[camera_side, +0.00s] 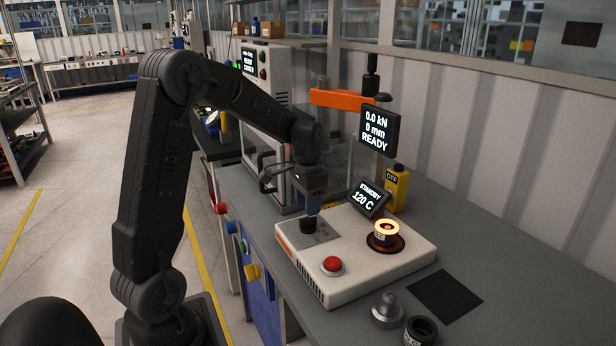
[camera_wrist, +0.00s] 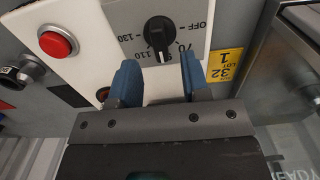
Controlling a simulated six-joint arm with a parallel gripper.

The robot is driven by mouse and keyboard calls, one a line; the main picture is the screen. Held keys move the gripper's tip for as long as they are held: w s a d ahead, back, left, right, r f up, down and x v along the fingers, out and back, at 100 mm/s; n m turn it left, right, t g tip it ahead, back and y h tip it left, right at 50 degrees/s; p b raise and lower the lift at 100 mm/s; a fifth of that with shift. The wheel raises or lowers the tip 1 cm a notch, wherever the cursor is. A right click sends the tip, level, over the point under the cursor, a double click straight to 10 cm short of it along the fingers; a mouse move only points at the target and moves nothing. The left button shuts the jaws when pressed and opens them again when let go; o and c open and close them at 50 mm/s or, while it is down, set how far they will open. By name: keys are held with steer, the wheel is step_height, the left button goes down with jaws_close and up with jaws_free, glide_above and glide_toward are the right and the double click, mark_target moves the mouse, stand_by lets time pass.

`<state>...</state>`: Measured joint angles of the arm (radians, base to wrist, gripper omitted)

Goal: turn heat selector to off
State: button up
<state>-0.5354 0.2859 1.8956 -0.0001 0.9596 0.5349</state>
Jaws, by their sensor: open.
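The heat selector (camera_wrist: 160,32) is a round black knob with a white pointer mark on a grey plate. In the wrist view its pointer faces down the picture, near the 110 and a partly hidden number; OFF is printed to its right. In the side view the selector (camera_side: 307,224) is on the left part of the white heater unit (camera_side: 350,277). My gripper (camera_wrist: 160,77) has two blue fingers, apart and empty, with the knob beyond their gap. In the side view my gripper (camera_side: 313,206) is right above the knob; contact cannot be told.
A red button (camera_side: 332,265) sits near the selector. A glowing ring (camera_side: 386,230) is on the heater's right side, behind which a display (camera_side: 369,197) reads STANDBY 120 C. A yellow OFF box (camera_side: 397,188) and an orange press arm (camera_side: 345,99) stand behind.

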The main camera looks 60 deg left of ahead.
step_height(320, 180, up, 9)
stand_by(0.3)
steer(key=shift+d+r, duration=0.1)
